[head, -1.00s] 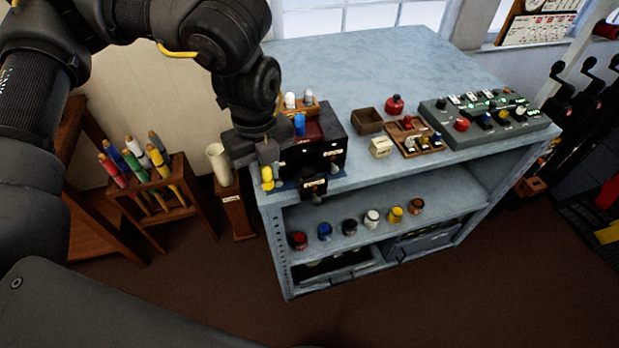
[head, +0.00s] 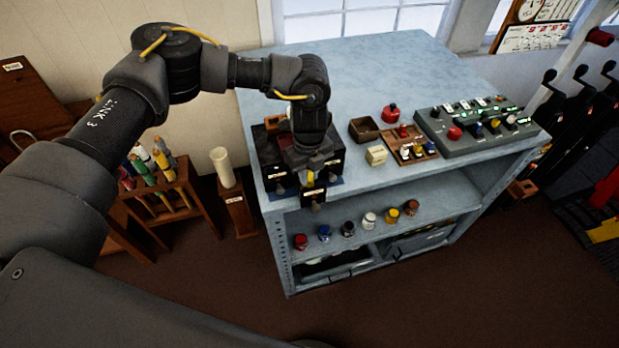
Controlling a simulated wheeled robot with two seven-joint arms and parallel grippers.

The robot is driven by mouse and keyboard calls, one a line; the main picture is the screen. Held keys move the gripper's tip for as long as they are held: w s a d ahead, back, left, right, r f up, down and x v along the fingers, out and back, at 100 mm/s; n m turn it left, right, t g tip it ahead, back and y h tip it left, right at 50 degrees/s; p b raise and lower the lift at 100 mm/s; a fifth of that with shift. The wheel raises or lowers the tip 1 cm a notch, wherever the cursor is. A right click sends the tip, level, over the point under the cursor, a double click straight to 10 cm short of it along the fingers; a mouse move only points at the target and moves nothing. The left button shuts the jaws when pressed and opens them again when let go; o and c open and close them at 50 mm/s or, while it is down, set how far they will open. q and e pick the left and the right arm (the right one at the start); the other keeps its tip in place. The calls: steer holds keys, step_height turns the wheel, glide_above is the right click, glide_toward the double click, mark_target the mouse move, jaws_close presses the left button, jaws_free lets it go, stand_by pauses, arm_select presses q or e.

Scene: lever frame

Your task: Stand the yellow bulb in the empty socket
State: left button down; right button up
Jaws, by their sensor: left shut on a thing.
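My left gripper (head: 309,174) is shut on the yellow bulb (head: 309,181), which shows only as a small yellow patch under the jaws. It is over the front of the black drawer box (head: 272,172) on the near left of the bench. Whether the bulb touches the box cannot be told. My wrist covers most of the box top, so the empty socket and the other bulbs there are hidden. My right gripper is not in view.
The blue-grey bench (head: 350,75) is clear at the back. A brown open box (head: 363,130), a cream block (head: 376,155), a wooden tray (head: 412,150) and a control panel (head: 480,122) stand to the right. Several small jars (head: 369,219) line the shelf below.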

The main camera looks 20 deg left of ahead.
mark_target(308, 186)
arm_select(q)
steer(key=shift+s+f+p, duration=0.1)
steer(key=shift+f+p, duration=0.75)
steer(key=shift+f, duration=0.55)
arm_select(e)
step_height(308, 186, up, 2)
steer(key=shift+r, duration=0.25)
arm_select(q)
steer(key=shift+s+f+b, duration=0.1)
steer(key=shift+f+b, duration=0.3)
steer(key=c, duration=1.5)
jaws_free()
steer(key=shift+r, duration=0.1)
steer(key=shift+o, duration=1.2)
steer(key=shift+s, duration=0.1)
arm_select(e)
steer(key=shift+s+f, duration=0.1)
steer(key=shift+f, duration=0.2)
